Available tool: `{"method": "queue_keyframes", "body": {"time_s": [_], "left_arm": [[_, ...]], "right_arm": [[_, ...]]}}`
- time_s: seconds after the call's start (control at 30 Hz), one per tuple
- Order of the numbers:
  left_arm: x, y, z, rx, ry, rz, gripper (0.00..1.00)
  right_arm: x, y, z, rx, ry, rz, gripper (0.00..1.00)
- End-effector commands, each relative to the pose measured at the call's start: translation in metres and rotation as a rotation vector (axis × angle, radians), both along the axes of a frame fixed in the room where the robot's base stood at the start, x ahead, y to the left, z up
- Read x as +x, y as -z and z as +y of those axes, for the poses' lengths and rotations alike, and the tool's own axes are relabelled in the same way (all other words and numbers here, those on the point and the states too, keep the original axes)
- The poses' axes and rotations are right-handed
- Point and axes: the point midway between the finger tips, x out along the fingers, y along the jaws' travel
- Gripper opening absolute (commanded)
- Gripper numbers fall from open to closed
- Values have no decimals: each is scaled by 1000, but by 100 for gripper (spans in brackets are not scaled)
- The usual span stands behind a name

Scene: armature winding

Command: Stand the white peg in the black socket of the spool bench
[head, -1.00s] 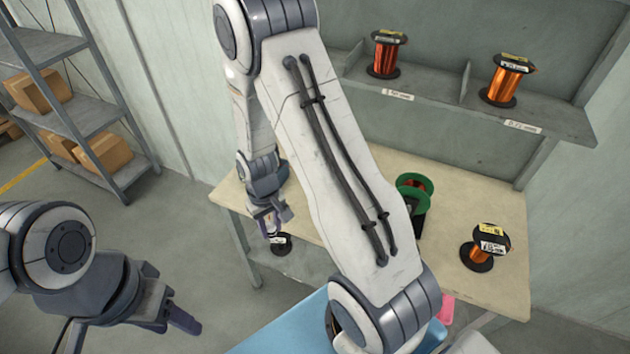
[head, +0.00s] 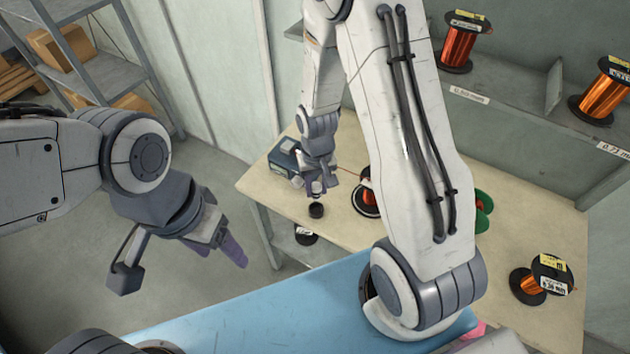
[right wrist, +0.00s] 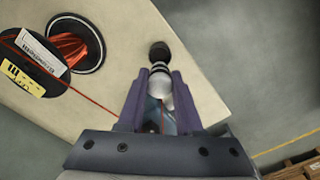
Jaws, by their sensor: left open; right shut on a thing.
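The black socket (head: 316,211) sits near the left front edge of the spool bench (head: 420,240). It also shows in the right wrist view (right wrist: 160,51), just beyond my fingertips. My right gripper (head: 318,187) is over the bench, close above the socket. In the right wrist view, my right gripper (right wrist: 158,85) is shut on the white peg (right wrist: 161,86). A dark band shows at the peg's far end; I cannot tell whether the peg touches the socket. My left gripper (head: 232,247) is open and empty, left of the bench, away from the socket.
A copper spool (head: 367,196) lies right of the socket, and a dark box (head: 286,157) stands behind it. A red wire (right wrist: 92,102) runs from the spool towards my right gripper. More spools stand further right. A blue surface (head: 270,312) lies in front.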

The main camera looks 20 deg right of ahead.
Motion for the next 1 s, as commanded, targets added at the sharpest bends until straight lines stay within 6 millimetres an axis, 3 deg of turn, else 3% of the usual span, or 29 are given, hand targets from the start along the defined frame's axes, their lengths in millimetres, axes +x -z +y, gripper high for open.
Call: {"method": "queue_keyframes", "body": {"time_s": [0.53,1.0], "left_arm": [[0,31,0,0,1,0,66],[0,34,0,0,1,0,66]], "right_arm": [[0,34,-1,0,0,1,0],[0,38,-1,0,0,0,0]]}}
